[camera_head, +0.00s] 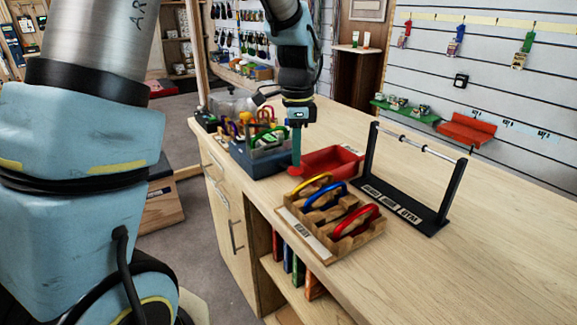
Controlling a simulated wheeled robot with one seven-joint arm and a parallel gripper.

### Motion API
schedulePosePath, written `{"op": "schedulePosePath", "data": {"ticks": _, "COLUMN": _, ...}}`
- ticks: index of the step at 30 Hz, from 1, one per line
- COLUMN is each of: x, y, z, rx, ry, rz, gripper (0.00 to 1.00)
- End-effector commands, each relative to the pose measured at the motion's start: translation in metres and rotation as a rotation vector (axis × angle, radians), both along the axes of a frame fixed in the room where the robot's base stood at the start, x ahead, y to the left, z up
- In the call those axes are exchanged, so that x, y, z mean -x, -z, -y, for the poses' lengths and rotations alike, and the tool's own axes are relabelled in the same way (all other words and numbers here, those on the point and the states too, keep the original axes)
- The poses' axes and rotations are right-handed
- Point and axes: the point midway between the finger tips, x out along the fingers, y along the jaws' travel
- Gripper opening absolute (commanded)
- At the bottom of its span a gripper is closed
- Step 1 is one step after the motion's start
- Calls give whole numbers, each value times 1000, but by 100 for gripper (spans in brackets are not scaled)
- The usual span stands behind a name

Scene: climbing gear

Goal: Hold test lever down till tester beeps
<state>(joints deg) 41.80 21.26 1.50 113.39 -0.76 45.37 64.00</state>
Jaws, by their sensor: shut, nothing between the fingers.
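My gripper (296,158) points straight down over the workbench, its fingers together and empty. A small red shape shows at its lower end, between the blue bin and the red tray; I cannot tell whether it is a fingertip or a thing beneath. No test lever or tester can be made out for certain. A small dark item (206,120) stands at the bench's far left end, too small to identify. Contact between my gripper and anything under it cannot be judged.
A dark blue bin (251,165) holds several carabiners. A red tray (347,155) lies right of my gripper. A wooden rack (322,246) with yellow, blue and red carabiners stands in front. A black stand (421,222) with a bar stands to the right. The bench's right side is clear.

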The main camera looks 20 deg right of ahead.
Motion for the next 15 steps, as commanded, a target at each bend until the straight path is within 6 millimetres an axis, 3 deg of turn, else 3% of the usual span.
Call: {"op": "schedulePosePath", "data": {"ticks": 15, "x": 0, "y": 16, "z": 0, "rx": 0, "ry": 0, "rz": 0, "gripper": 0}}
